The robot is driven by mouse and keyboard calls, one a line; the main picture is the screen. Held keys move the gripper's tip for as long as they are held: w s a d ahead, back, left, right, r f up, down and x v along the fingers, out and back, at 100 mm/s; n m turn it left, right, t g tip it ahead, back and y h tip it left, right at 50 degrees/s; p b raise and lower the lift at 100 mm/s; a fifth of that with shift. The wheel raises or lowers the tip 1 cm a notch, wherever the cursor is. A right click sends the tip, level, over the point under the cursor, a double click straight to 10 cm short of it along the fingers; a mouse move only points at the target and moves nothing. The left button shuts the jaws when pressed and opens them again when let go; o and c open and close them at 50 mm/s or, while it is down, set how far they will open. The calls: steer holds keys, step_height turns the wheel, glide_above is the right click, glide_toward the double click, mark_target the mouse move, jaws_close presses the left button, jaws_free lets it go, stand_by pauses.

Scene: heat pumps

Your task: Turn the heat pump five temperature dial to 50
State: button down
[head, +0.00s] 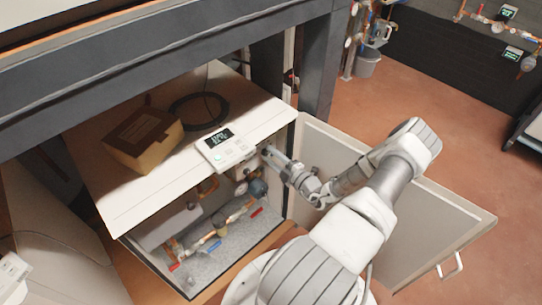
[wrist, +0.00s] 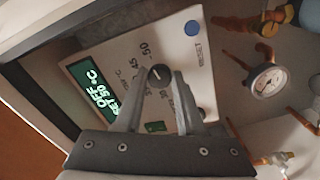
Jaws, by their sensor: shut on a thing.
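The temperature dial (wrist: 160,76) is a dark round knob on a white control panel (wrist: 203,72) in the wrist view. Printed numbers including 45 and 50 curve around it. The panel's green-lit display (wrist: 97,90) appears to read OFF and SET 50 °C. My gripper (wrist: 157,86) is shut on the dial, one finger on each side of it. The fingers cover part of the scale. In the head view my gripper (head: 266,152) is at the cabinet's front edge, and the dial cannot be made out there.
A blue reset button (wrist: 192,28) and a pressure gauge (wrist: 267,81) are close to my gripper. The open cabinet (head: 110,222) holds pipes and valves. A cardboard box (head: 143,140) and a white controller (head: 227,149) sit on top. An open door (head: 440,225) stands at right.

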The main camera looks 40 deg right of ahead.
steer(key=c, duration=0.5)
jaws_free()
steer(key=s, duration=0.5)
steer(key=s+d+p, duration=0.1)
steer(key=s, duration=1.1)
steer(key=shift+s+d+p, duration=0.2)
steer(key=shift+s+p, duration=0.05)
steer(key=shift+p, duration=0.1)
